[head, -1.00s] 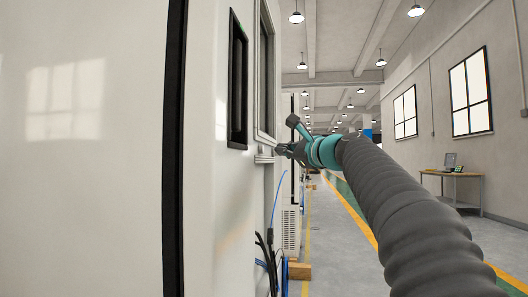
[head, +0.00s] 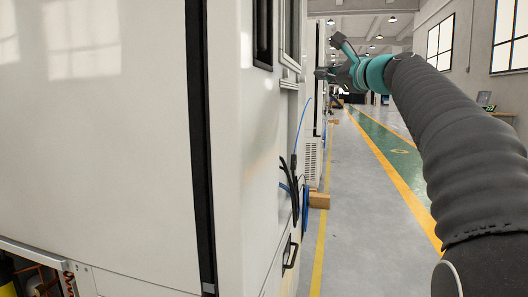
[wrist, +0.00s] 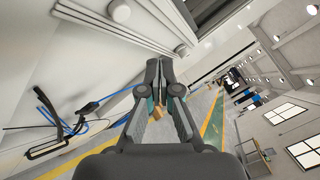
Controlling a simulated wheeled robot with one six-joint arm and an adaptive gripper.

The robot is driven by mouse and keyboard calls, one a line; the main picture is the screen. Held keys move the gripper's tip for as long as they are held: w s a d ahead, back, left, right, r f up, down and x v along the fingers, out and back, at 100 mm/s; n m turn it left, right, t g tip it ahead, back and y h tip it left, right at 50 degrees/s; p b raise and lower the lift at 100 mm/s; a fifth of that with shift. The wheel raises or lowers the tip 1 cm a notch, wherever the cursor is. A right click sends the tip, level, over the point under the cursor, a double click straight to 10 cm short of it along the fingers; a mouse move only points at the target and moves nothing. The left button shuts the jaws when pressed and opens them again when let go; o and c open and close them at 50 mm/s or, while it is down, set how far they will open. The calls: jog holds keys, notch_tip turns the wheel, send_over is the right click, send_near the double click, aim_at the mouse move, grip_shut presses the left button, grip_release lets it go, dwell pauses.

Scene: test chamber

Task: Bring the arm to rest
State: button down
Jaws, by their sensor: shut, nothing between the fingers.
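My gripper (wrist: 160,78) is shut and empty in the wrist view, its two dark fingers meeting at the tips. In the head view my gripper (head: 322,74) is at the far end of my outstretched arm, close to the side of a white machine cabinet (head: 120,140). Whether it touches the cabinet cannot be told. My arm, in a dark ribbed sleeve with a teal wrist, reaches from the lower right forward along the aisle.
Black and blue cables (head: 292,180) hang at the cabinet's side, near a black handle (head: 290,254). A brown block (head: 319,200) lies on the floor behind. A green walkway (head: 385,150) with yellow edges runs clear to the right. A table with a laptop (head: 484,98) stands by the wall.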

jog(key=s+f+n+g+h, duration=0.1)
jog(key=f+n+g, duration=0.15)
jog(key=f, duration=0.55)
jog(key=s+d+f+n+g+h, duration=0.15)
jog(key=f+n, duration=0.25)
jog(key=f, duration=0.4)
jog(key=s+f+n+g+h, duration=0.2)
jog(key=f+n, duration=0.1)
jog(key=f, duration=0.6)
jog(key=s+a+f+n+g+h, duration=0.1)
jog(key=s+f+n, duration=0.2)
jog(key=s+f, duration=0.5)
jog(key=s+a+f+n+g+h, duration=0.1)
jog(key=s+f+n, duration=0.3)
jog(key=s+f, duration=0.4)
jog(key=s+a+f+n+g+h, duration=0.1)
jog(key=s+f, duration=0.7)
jog(key=s, duration=1)
jog(key=shift+s+a+f+n+g+h, duration=0.15)
jog(key=shift+a+n+g+h, duration=0.35)
jog(key=shift+n+g, duration=0.85)
jog(key=shift+d, duration=0.1)
